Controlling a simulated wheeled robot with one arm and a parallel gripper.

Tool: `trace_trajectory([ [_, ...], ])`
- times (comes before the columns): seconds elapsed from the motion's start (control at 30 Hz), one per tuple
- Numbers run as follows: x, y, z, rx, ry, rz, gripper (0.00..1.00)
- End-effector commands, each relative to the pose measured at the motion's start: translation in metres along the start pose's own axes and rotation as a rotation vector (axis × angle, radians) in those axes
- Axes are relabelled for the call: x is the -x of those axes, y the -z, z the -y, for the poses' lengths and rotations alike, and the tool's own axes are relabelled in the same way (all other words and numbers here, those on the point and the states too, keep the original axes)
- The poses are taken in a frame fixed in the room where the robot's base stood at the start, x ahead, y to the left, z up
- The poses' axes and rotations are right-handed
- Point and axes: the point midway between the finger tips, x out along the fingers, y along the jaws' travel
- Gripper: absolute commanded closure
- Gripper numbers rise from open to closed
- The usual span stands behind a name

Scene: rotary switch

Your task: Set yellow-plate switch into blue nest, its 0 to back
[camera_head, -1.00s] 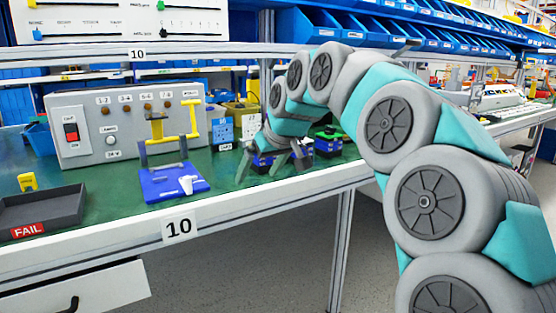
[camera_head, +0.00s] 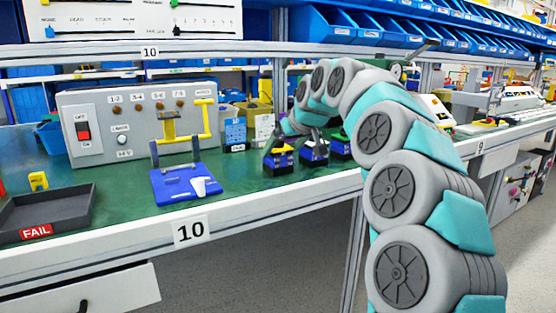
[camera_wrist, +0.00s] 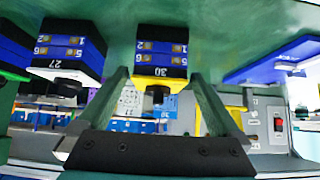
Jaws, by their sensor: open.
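The yellow-plate switch (camera_head: 278,162) stands on the green bench, with a blue body below its yellow plate and a black knob on top. In the head view my gripper (camera_head: 292,142) is over the switches. The blue nest (camera_head: 178,188) lies to the left, with a yellow-handled clamp and a white piece on it.
Other blue-bodied switches stand beside it, one (camera_head: 314,152) close on the right, marked 27 in the wrist view (camera_wrist: 66,68). A grey control box (camera_head: 135,130) stands behind the nest. A dark FAIL tray (camera_head: 45,212) is at left. Bench between nest and switch is clear.

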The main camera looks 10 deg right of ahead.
Motion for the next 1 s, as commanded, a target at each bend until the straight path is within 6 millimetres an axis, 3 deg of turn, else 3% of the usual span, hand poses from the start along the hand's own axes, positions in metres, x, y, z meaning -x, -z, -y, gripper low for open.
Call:
trace_trajectory([
  [0.23,-0.037,-0.005,0.0,0.0,0.003,0.008,0.0],
  [0.5,-0.042,-0.004,0.0,0.0,0.002,0.003,0.0],
  [1.0,-0.042,-0.004,0.0,0.0,0.002,0.003,0.55],
])
